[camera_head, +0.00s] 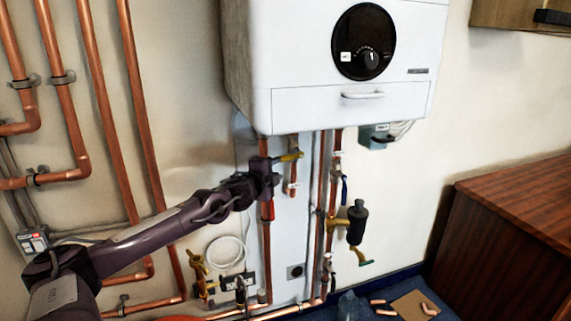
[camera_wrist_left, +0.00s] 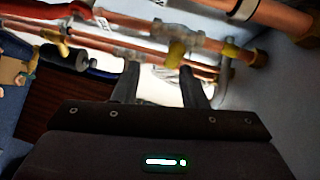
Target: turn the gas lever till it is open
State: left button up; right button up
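The yellow lever (camera_head: 291,156), which looks like the gas lever, sits on a copper pipe just below the white boiler. It points right and slightly upward. My left gripper (camera_head: 276,167) is beside the pipe at the lever's left end. In the left wrist view its two dark fingers (camera_wrist_left: 161,82) stand apart with a gap between them. A yellow piece (camera_wrist_left: 177,52) shows beyond the gap; I cannot tell whether the fingers touch it. The gripper hides part of the valve in the head view. My right gripper is not seen.
The white boiler (camera_head: 345,60) hangs close above. A red lever (camera_head: 268,209) is below the gripper, and a blue lever (camera_head: 344,188) is to the right. A black cylinder (camera_head: 357,222) stands out from the pipes. A wooden cabinet (camera_head: 510,240) fills the right.

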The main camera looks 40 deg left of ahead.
aim_at(286, 157)
pick_arm(q)
jog(key=shift+a+r+p+x, duration=0.1)
jog(key=shift+r+x, duration=0.2)
jog(key=shift+x, duration=1.05)
jog(key=shift+a+r+p+x, duration=0.1)
jog(key=shift+r+x, duration=0.15)
jog(key=shift+x, duration=1.1)
jog(key=shift+a+r+p+x, duration=0.1)
jog(key=shift+r+x, duration=0.2)
jog(key=shift+x, duration=1.05)
jog(key=shift+c, duration=0.2)
grip_shut()
